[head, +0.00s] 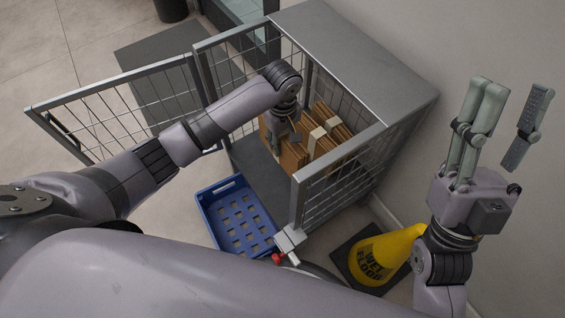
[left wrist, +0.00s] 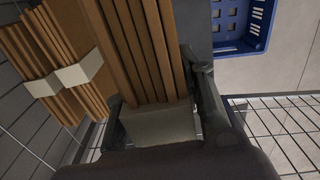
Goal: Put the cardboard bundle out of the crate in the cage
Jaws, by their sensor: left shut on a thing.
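The cardboard bundle (left wrist: 150,45), brown folded sheets with a pale band, is inside the grey mesh cage (head: 345,55). My left gripper (head: 290,128) reaches in through the open front and is shut on this bundle; in the left wrist view its fingers (left wrist: 158,95) lie on both sides of it. In the head view the arm partly hides the held bundle (head: 291,156). The blue crate (head: 262,207) stands on the floor before the cage and looks empty. My right gripper (head: 516,125) is open and empty, at the right by the wall.
Another banded cardboard bundle (left wrist: 45,45) stands beside the held one in the cage. The mesh cage door (head: 115,105) is swung open to the left.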

